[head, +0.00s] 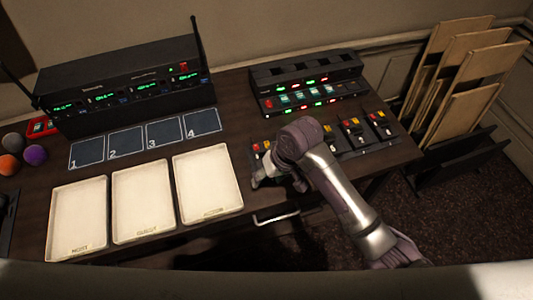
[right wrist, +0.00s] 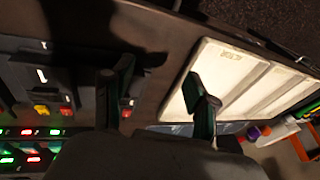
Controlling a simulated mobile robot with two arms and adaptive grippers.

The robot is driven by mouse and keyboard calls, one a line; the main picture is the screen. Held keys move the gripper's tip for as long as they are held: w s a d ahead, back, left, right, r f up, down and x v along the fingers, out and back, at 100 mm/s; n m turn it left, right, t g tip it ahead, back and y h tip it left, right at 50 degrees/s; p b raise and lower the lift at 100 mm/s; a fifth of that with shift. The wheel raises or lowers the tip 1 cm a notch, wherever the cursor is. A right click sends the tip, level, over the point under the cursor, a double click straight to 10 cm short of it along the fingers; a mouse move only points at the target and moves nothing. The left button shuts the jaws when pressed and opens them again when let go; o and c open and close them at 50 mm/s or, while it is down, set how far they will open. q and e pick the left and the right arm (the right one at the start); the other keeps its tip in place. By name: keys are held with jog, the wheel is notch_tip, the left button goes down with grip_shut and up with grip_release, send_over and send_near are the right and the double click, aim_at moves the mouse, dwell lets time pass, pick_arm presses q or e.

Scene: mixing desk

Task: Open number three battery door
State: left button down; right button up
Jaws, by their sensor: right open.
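A row of dark battery units with red and yellow tops lies along the right part of the desk. One unit (head: 354,134) shows right of my right arm, with another unit (head: 379,122) at the far right end. Their numbers are too small to read surely, so I cannot tell which is number three. My right gripper (head: 262,176) is over the left end of the row, and my wrist hides the middle units. In the right wrist view the gripper (right wrist: 160,94) is open and empty. One unit (right wrist: 127,88) shows just behind a finger, another unit (right wrist: 42,82) further left.
A charger box (head: 305,82) with green and red lights stands behind the row. A receiver rack (head: 128,92) with antennas stands back left. Numbered mats (head: 165,133) and white trays (head: 208,182) lie left of the gripper. A drawer handle (head: 277,217) is at the front edge.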

jog(key=w+r+h, duration=0.3)
jog(key=w+r, duration=0.7)
jog(key=shift+g, duration=0.4)
jog(key=f, duration=0.6)
jog(key=f+p, duration=0.1)
jog(key=f, duration=0.6)
jog(key=shift+s+a+f+p, duration=0.2)
jog(key=shift+f+p, duration=0.1)
